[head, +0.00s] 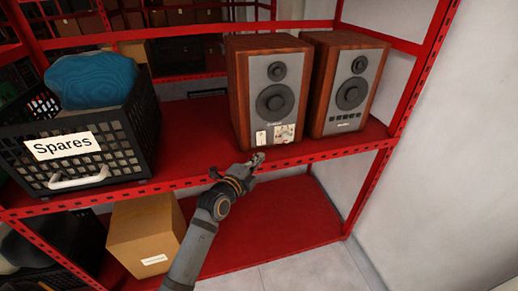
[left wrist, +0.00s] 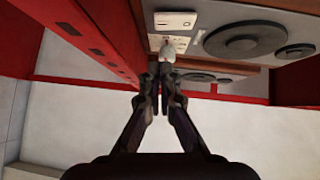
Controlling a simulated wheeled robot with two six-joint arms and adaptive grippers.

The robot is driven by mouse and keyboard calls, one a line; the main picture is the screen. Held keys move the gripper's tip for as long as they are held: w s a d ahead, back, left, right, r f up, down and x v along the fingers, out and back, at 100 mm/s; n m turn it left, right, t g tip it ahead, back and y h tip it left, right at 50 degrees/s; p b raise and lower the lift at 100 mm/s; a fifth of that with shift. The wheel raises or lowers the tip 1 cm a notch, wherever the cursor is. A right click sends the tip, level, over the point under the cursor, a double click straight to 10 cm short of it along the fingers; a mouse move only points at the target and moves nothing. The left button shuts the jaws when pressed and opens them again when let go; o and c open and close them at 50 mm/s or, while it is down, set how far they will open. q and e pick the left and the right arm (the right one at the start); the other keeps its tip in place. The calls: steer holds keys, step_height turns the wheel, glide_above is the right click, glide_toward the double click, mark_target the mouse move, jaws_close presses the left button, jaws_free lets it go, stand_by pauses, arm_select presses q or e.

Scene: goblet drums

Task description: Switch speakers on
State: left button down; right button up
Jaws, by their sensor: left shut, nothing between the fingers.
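Two wooden speakers with grey fronts stand upright side by side on the red shelf: the left speaker (head: 243,95) and the right speaker (head: 328,110). The left speaker has a white plate (head: 261,138) and a small control panel (head: 285,133) low on its front. My left gripper (head: 258,158) is shut and empty, just in front of the shelf edge below that panel. In the left wrist view, its fingertips (left wrist: 160,82) are close to a small pale knob or switch (left wrist: 168,53) by the panel. I cannot tell whether they touch. My right gripper is not in view.
The red shelf (head: 190,125) has a raised front lip under the speakers. A black "Spares" crate (head: 110,160) with a blue item (head: 90,80) stands at left. A cardboard box (head: 147,232) is on the lower shelf. A red post (head: 418,75) stands at right.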

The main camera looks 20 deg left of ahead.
mark_target(265, 144)
arm_select(q)
steer(key=w, duration=0.3)
steer(key=w+a, duration=0.1)
steer(key=w, duration=0.1)
steer(key=shift+w+f+p, duration=0.2)
steer(key=shift+f+p, duration=0.05)
steer(key=shift+p, duration=0.1)
steer(key=shift+w+a+f, duration=0.1)
steer(key=shift+w+a, duration=0.2)
steer(key=shift+a, duration=0.05)
